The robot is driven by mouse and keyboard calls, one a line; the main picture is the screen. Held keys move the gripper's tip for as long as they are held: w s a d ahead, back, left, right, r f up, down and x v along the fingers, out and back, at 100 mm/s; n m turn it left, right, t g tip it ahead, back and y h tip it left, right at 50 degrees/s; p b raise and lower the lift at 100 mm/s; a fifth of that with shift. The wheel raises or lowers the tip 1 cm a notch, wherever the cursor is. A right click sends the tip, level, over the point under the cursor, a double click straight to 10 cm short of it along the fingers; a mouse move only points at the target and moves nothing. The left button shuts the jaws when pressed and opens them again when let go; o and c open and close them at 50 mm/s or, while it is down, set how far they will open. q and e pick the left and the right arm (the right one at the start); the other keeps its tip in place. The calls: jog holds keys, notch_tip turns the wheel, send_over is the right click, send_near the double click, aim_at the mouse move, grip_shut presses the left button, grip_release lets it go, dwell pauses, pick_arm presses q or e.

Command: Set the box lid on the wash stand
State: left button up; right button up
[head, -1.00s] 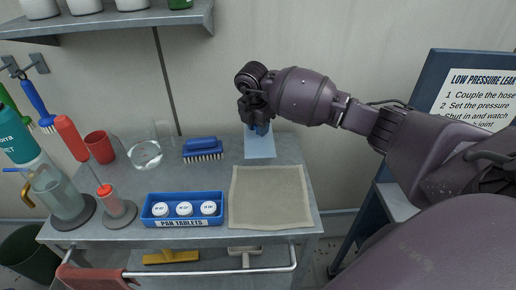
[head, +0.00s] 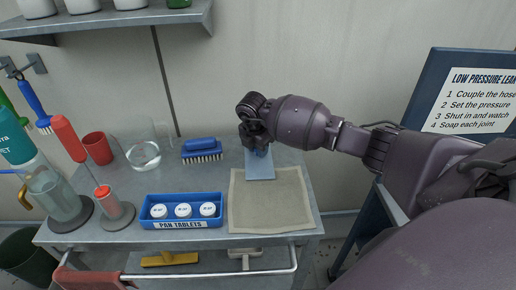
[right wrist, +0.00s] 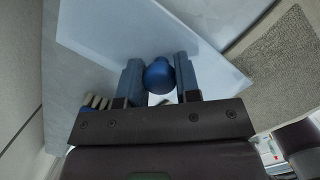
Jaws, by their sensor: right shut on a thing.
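The box lid (head: 260,168) is a pale blue flat panel with a round blue knob (right wrist: 158,76). My right gripper (head: 256,148) is shut on the knob, with one finger on each side of it in the right wrist view (right wrist: 160,78). The panel also shows in the right wrist view (right wrist: 110,35). In the head view the lid covers the back edge of a beige mat (head: 270,207) on the grey stand top (head: 115,188). I cannot tell whether the lid touches the mat. My left gripper is not in view.
A blue brush (head: 202,150) lies left of the lid. A blue tray (head: 184,224) of white tablet tubs stands at the front. A glass jar (head: 144,156), a red cup (head: 98,149) and bottles stand at the left. The front of the mat is clear.

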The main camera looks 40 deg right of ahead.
aim_at(254, 158)
jog(key=shift+f, duration=0.15)
jog(key=o, duration=1)
jog(key=shift+r, duration=0.3)
notch_tip(254, 158, up, 12)
jog(key=a+p, duration=0.1)
jog(key=a, duration=0.1)
jog(key=shift+s+f, duration=0.25)
jog(key=shift+s, duration=0.15)
